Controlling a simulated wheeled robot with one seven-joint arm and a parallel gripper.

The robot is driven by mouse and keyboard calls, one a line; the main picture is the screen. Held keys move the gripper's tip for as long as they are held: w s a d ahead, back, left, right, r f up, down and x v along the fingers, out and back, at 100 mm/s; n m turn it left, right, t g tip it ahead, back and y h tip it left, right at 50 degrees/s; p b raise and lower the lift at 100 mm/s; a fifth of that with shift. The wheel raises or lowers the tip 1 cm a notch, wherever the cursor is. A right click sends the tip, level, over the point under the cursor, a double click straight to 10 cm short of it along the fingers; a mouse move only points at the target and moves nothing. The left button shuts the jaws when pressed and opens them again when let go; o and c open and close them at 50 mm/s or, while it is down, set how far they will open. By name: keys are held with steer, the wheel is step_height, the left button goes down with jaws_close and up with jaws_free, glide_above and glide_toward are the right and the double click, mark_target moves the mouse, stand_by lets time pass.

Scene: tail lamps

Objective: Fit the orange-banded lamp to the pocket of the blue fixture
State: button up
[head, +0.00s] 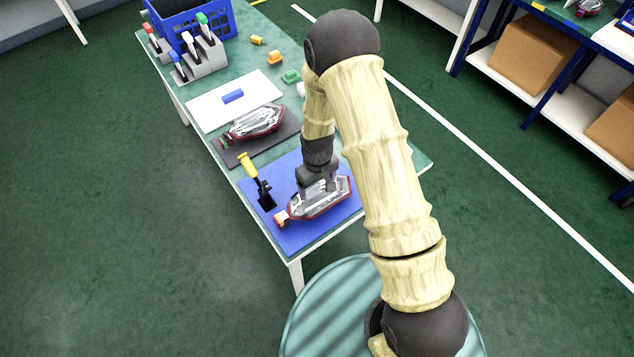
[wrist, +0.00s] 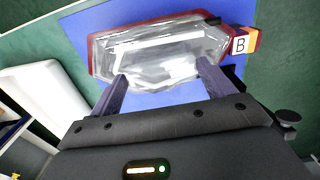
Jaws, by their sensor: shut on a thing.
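The orange-banded lamp (head: 318,199) is clear with a red rim and lies over the blue fixture (head: 310,234) in the head view. Its orange band is at its left end there. In the wrist view the lamp (wrist: 160,55) shows a "B" label beside the orange band at its right end. My gripper (wrist: 162,88) is shut on the lamp, one finger at each side of its near part. The fixture's blue plate (wrist: 75,20) shows behind the lamp. The pocket is hidden, so I cannot tell whether the lamp is seated.
A yellow-handled clamp (head: 249,168) stands on the blue plate beside the lamp. Another lamp (head: 254,123) lies on a dark plate (head: 235,156) further back. A white board (head: 210,116) with a blue block, small coloured parts and a blue crate (head: 205,30) are beyond.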

steer(key=shift+f, duration=0.1)
steer(key=o, duration=1.1)
step_height(320, 180, up, 18)
steer(key=shift+f+b, duration=0.25)
steer(key=shift+b, duration=0.7)
